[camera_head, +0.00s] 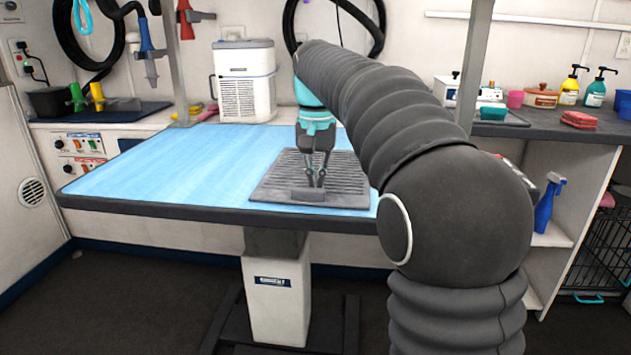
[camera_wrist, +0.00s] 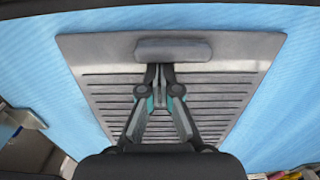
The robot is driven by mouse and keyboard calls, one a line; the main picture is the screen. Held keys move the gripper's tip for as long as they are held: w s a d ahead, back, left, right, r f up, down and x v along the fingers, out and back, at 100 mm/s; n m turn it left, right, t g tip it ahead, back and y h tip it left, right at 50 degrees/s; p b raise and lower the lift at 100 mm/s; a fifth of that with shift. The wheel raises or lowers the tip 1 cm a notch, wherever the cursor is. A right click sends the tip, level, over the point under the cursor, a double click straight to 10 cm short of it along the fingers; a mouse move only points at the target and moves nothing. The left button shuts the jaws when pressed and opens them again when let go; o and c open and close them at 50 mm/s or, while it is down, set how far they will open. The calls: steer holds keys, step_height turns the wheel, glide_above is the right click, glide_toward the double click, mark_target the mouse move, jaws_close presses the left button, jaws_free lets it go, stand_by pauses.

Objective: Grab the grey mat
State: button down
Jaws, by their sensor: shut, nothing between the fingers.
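The grey mat (camera_head: 344,193) lies flat on the blue-topped grooming table, close to its front edge. It is ribbed and has a raised block, like a handle, at its front side. In the wrist view the mat (camera_wrist: 100,70) fills the middle, with the raised block (camera_wrist: 173,49) near the top. My gripper (camera_head: 318,184) points down over the mat, just behind the raised block. In the wrist view my gripper (camera_wrist: 160,72) has its fingertips together, close to the block's edge. It is shut with nothing held. I cannot tell whether the fingertips touch the mat.
The blue table top (camera_head: 170,165) is clear to the left of the mat. A white ribbed appliance (camera_head: 246,85) stands behind the table. A dark counter (camera_head: 560,122) at the right holds bottles and small containers. A post (camera_head: 473,55) rises at the table's right.

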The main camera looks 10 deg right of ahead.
steer(key=s+a, duration=0.1)
steer(key=s, duration=0.4)
steer(key=s+a, duration=0.1)
steer(key=s, duration=0.2)
steer(key=shift+s+a+b, duration=0.2)
steer(key=shift+a+b, duration=0.1)
steer(key=shift+a, duration=0.05)
steer(key=shift+w, duration=0.1)
